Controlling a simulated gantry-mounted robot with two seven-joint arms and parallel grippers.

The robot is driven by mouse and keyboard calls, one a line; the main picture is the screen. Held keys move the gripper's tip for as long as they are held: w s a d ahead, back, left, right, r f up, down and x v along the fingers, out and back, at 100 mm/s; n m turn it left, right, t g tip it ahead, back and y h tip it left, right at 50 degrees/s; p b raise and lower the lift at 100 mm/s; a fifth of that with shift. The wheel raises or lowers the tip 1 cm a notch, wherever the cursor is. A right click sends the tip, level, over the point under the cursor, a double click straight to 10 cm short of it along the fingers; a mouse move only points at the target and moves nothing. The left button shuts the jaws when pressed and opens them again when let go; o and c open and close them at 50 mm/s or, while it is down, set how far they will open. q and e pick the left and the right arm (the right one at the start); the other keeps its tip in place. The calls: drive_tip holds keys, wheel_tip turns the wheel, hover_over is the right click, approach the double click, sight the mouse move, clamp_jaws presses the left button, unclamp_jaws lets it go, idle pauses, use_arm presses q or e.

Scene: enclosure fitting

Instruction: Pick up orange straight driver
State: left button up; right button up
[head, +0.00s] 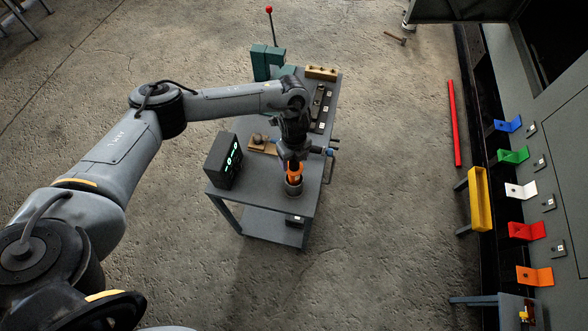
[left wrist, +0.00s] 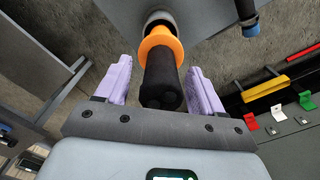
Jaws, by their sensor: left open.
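The orange straight driver (head: 294,171) stands upright in a round grey holder (head: 294,187) at the front right corner of the grey table. In the left wrist view its orange collar (left wrist: 161,43) and black grip (left wrist: 161,80) show. My left gripper (left wrist: 160,78) is open, with its two pale purple fingers on either side of the black grip. Gaps show between the fingers and the grip. In the head view my left wrist hides the driver's upper part. My right gripper is not in view.
A black box with green digits (head: 223,160) stands on the table's (head: 262,188) left side. A blue-ended tool (head: 328,152) is at the right edge. Coloured brackets (head: 521,190) and a yellow tray (head: 480,199) line the right. Open floor lies between.

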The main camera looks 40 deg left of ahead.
use_arm(q)
drive_tip(key=shift+f, duration=0.75)
drive_tip(key=shift+c, duration=0.2)
clamp_jaws()
drive_tip(key=shift+w+r, duration=0.1)
drive_tip(key=shift+r, duration=0.05)
